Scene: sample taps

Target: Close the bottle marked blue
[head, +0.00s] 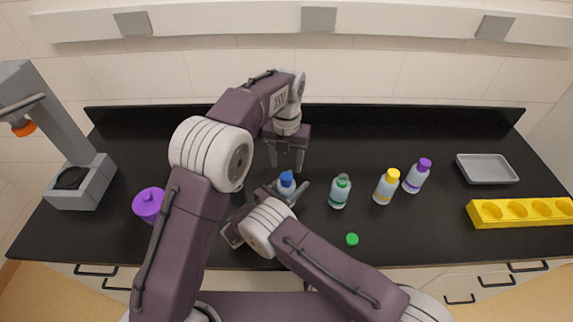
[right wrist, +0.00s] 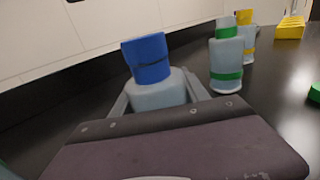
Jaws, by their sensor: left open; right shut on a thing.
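The bottle marked blue (head: 287,189) stands on the dark counter in the middle of the head view, with a blue cap (head: 287,177) on its top. In the right wrist view the blue cap (right wrist: 147,58) sits over the bottle's pale shoulder (right wrist: 158,92), and a thin dark line crosses the blue; I cannot tell whether it is fully tight. My right gripper (head: 288,192) is shut around the bottle's body, its fingers on both sides. My left gripper (head: 286,165) is open, pointing down just behind and above the cap, apart from it.
A green-marked bottle (head: 339,192) stands uncapped to the right, with a green cap (head: 351,239) lying in front. Yellow-capped (head: 386,187) and purple-capped (head: 416,176) bottles stand farther right. A grey tray (head: 487,169), a yellow rack (head: 522,212), a purple container (head: 148,203) and a grey stand (head: 88,185) sit outward.

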